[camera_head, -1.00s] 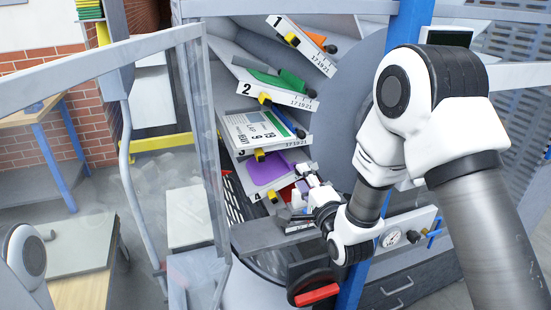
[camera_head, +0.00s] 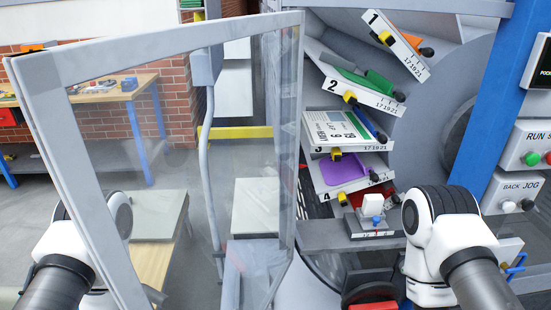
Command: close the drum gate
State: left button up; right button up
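The drum gate (camera_head: 160,24), a clear panel in a grey metal frame, stands swung open on the left. Its far upright (camera_head: 289,130) is beside the drum opening, and its near side reaches toward me. The drum (camera_head: 474,120) is open to view, with numbered slanted pockets inside. My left arm shows at the lower left, partly behind or beside the gate frame; I cannot tell whether it touches the frame. My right arm shows at the lower right, in front of the drum. Neither gripper is visible.
A grey ledge with a small device bearing a white block and blue knob (camera_head: 373,206) is below the pockets. A red handle (camera_head: 373,306) is at the bottom. A blue post (camera_head: 497,110) and button boxes (camera_head: 528,145) stand right. A workbench (camera_head: 120,90) is behind the gate.

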aim_at(40, 79)
jog(key=i+j+z, duration=0.1)
jog(key=j+z, duration=0.85)
jog(key=j, duration=0.2)
jog(key=j+z, duration=0.45)
jog(key=j, duration=0.15)
jog(key=k, duration=0.05)
